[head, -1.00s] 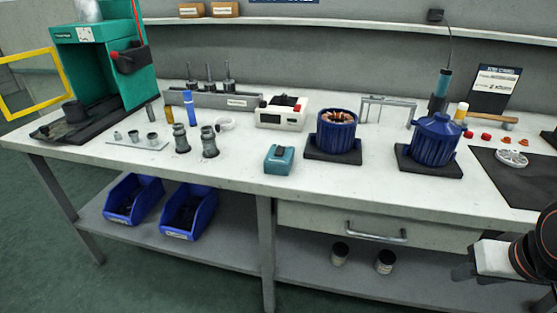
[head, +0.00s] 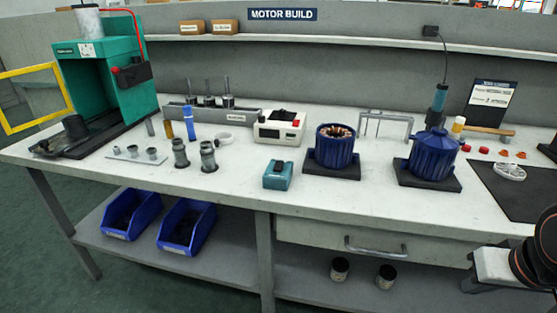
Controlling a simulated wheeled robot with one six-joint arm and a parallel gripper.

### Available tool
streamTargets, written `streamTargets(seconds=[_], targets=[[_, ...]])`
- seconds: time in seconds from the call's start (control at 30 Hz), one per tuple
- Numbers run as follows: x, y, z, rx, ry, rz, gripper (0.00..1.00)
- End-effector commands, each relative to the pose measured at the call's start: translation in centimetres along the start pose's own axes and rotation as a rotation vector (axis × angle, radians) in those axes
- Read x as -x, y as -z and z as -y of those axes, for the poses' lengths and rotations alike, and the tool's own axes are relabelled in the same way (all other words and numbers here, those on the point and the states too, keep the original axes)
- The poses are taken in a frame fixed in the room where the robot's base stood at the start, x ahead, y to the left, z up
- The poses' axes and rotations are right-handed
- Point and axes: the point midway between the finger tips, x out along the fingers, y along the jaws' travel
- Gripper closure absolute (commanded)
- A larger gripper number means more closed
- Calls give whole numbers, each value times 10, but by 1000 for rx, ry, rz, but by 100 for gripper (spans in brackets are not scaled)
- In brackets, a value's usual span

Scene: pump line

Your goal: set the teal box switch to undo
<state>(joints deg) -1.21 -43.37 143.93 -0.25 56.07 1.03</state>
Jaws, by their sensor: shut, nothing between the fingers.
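The teal box (head: 277,179) sits near the front edge of the workbench, left of the nearer blue motor housing. A small dark switch (head: 281,166) is on its top; its setting is too small to read. My gripper (head: 470,284) is at the lower right of the head view, in front of the bench and below its top, well apart from the teal box. Its dark fingers are small in the picture and look shut, with nothing held.
A green press (head: 104,68) is far left. Bare bench top surrounds the box.

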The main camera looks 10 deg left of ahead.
Motion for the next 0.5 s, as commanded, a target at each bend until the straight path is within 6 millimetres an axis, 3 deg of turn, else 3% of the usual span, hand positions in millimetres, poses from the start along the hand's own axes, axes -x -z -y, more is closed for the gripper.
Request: streamTargets(seconds=[0.27, 0.5], targets=[[33, 65, 31, 8, 27, 41, 100], [62, 126, 72, 10, 42, 81, 100]])
